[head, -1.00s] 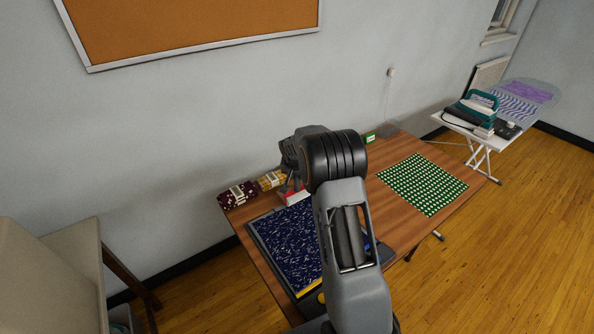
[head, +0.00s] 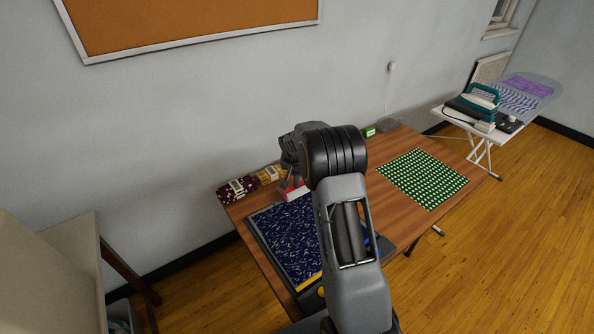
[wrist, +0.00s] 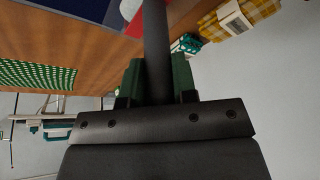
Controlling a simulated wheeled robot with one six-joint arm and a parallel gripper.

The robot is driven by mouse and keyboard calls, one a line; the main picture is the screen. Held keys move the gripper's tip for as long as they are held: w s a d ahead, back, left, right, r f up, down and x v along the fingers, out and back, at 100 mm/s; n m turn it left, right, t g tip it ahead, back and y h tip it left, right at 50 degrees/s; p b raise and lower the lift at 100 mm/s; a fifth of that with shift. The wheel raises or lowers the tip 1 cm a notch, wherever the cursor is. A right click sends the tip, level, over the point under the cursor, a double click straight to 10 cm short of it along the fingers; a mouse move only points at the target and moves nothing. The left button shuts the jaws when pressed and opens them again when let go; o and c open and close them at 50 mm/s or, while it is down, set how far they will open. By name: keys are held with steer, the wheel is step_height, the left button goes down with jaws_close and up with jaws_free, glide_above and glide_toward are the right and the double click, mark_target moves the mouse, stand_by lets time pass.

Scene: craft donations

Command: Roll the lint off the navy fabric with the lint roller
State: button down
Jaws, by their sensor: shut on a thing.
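The navy fabric (head: 290,238) lies flat on the left part of the table, with many pale flecks scattered over it. A corner of it shows at the top left of the wrist view (wrist: 62,18). My gripper (wrist: 157,72) is shut on the dark handle of the lint roller (wrist: 156,40). The roller's white and red head (wrist: 131,9) is partly cut off by the top of the wrist view. In the head view the red and white head (head: 294,193) shows by the fabric's far edge; whether it touches the fabric is unclear.
Dark red (head: 237,190) and yellow (head: 270,174) folded bundles stand along the table's wall side. A green patterned cloth (head: 423,178) lies on the right of the wooden table (head: 375,205). An ironing board with a teal iron (head: 483,96) stands beyond. Bare table lies between the cloths.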

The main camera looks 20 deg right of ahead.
steer(key=s+d+p, duration=0.1)
steer(key=s+d, duration=0.1)
steer(key=s, duration=1.2)
steer(key=s+d+p, duration=0.2)
steer(key=s+d, duration=0.1)
steer(key=s, duration=1.2)
steer(key=shift+d, duration=0.35)
steer(key=shift+s, duration=0.1)
step_height(320, 180, up, 5)
steer(key=p, duration=0.4)
